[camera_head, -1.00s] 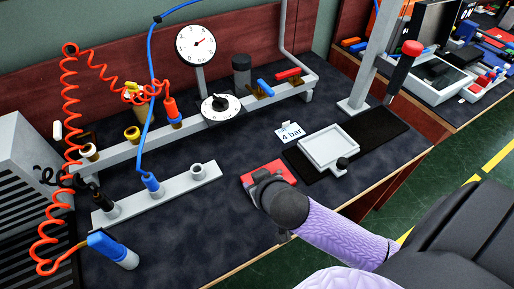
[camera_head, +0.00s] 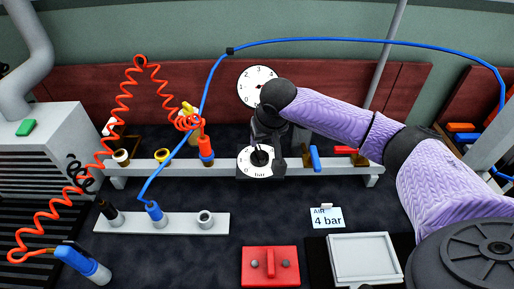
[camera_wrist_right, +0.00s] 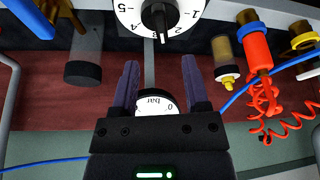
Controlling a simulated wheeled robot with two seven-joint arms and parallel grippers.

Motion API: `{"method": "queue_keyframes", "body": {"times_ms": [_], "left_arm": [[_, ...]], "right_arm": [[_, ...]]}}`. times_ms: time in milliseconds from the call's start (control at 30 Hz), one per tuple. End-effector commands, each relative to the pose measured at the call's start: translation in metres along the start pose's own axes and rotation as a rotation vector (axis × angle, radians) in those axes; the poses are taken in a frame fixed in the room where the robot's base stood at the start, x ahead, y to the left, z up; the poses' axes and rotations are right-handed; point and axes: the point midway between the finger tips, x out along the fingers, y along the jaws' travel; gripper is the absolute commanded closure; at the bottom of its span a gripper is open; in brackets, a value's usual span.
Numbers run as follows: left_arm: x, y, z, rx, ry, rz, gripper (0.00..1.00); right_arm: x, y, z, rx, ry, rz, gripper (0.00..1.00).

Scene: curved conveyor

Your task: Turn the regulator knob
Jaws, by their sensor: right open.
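The regulator knob (camera_head: 261,156) is a black knob on a white numbered dial on the grey rail in the head view. In the right wrist view the knob (camera_wrist_right: 160,15) is at the top edge, with its pointer toward the bottom of the picture. My right gripper (camera_head: 262,136) is at the dial in the head view, its fingers largely hidden by its own wrist. In the right wrist view the gripper (camera_wrist_right: 161,66) is open and empty, with the knob just beyond its fingertips, apart from them. My left gripper is not in view.
A round gauge (camera_head: 255,84) stands behind my right wrist, partly covered. A card (camera_head: 327,217) reads "AIR 4 bar". Blue (camera_head: 315,157) and red (camera_head: 345,150) levers are right of the dial. Coiled orange (camera_head: 122,95) and blue (camera_head: 213,75) hoses lie left.

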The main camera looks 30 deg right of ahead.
Motion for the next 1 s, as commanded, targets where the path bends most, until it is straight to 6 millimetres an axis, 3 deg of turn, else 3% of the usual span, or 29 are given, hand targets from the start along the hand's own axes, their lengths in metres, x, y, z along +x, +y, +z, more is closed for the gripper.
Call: {"method": "queue_keyframes", "body": {"times_ms": [33,233,400,633,900,1000], "left_arm": [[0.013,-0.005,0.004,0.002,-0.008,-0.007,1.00],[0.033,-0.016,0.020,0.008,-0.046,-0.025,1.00],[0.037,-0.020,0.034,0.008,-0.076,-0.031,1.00],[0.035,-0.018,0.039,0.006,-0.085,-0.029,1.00],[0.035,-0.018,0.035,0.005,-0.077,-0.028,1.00],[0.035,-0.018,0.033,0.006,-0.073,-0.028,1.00]], "right_arm": [[0.020,0.000,0.004,0.000,-0.005,0.001,0.41],[0.063,-0.001,0.003,-0.002,-0.002,0.000,0.41],[0.074,-0.001,0.001,-0.003,0.001,-0.001,0.41],[0.073,-0.001,0.000,-0.004,0.002,-0.001,0.41],[0.073,-0.001,0.001,-0.004,0.002,-0.002,0.98],[0.073,-0.001,0.001,-0.004,0.002,-0.001,1.00]]}}
